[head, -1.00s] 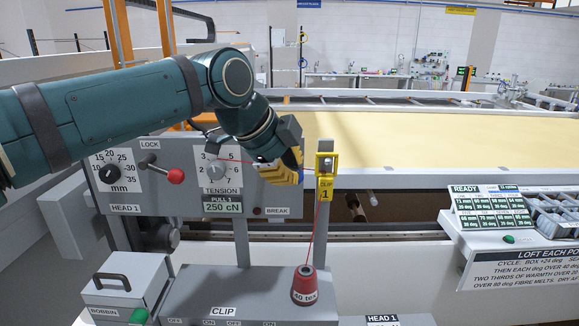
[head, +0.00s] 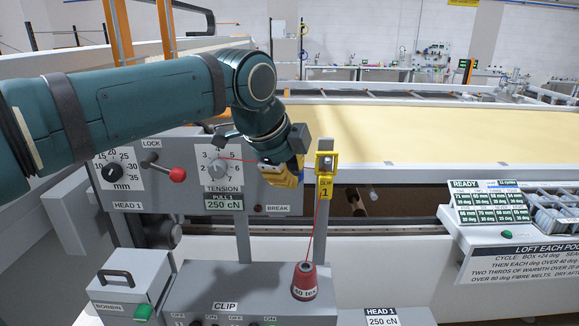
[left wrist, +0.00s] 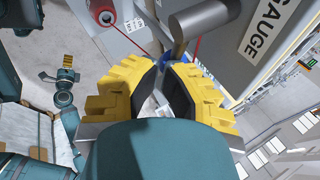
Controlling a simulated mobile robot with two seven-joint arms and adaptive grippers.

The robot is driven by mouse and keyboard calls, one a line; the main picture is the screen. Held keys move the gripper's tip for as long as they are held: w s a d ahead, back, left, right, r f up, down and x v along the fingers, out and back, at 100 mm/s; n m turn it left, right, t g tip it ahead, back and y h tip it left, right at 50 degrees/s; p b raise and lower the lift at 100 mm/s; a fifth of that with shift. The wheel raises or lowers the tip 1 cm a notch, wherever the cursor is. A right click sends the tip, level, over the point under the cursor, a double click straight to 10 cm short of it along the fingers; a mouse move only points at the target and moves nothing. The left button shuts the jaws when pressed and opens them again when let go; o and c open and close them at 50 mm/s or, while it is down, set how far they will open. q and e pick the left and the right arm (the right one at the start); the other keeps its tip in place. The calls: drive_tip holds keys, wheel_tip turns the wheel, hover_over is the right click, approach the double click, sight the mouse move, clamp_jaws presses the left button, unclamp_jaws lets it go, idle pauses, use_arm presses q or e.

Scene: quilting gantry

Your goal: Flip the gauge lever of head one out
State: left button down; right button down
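In the left wrist view a grey lever with a thick cylindrical grip (left wrist: 200,20) stands beside the GAUGE label (left wrist: 268,32), just past my left fingertips. My left gripper (left wrist: 160,66) has yellow fingers with dark pads, a gap between them and nothing clearly held. The lever shaft shows close behind the tip of the right-hand finger; I cannot tell whether they touch. In the head view my left gripper (head: 284,172) is at the right end of the HEAD 1 panel (head: 180,210), and I cannot make out the gauge lever there. My right gripper is out of view.
The red-knobbed LOCK lever (head: 177,174) and TENSION dial (head: 217,170) are on the panel. Yellow fabric (head: 440,130) lies behind.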

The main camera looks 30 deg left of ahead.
use_arm(q)
drive_tip(key=g+y+p, duration=0.1)
drive_tip(key=f+g+y+p, duration=0.1)
drive_tip(key=y+p, duration=0.1)
drive_tip(key=f+m+g+y+p, duration=0.1)
drive_tip(key=shift+s+a+f+y, duration=0.15)
drive_tip(key=shift+s+a+y, duration=0.05)
drive_tip(key=shift+a+y, duration=0.2)
idle(0.6)
drive_tip(key=shift+s+a+f+p, duration=0.15)
drive_tip(key=shift+f+p, duration=0.2)
drive_tip(key=shift+p, duration=0.2)
drive_tip(key=shift+s+a+f, duration=0.35)
drive_tip(key=shift+a+f, duration=0.1)
drive_tip(key=shift+a, duration=0.05)
idle(2.3)
drive_tip(key=shift+p, duration=0.3)
drive_tip(key=shift+r+p, duration=0.75)
drive_tip(key=shift+r, duration=0.1)
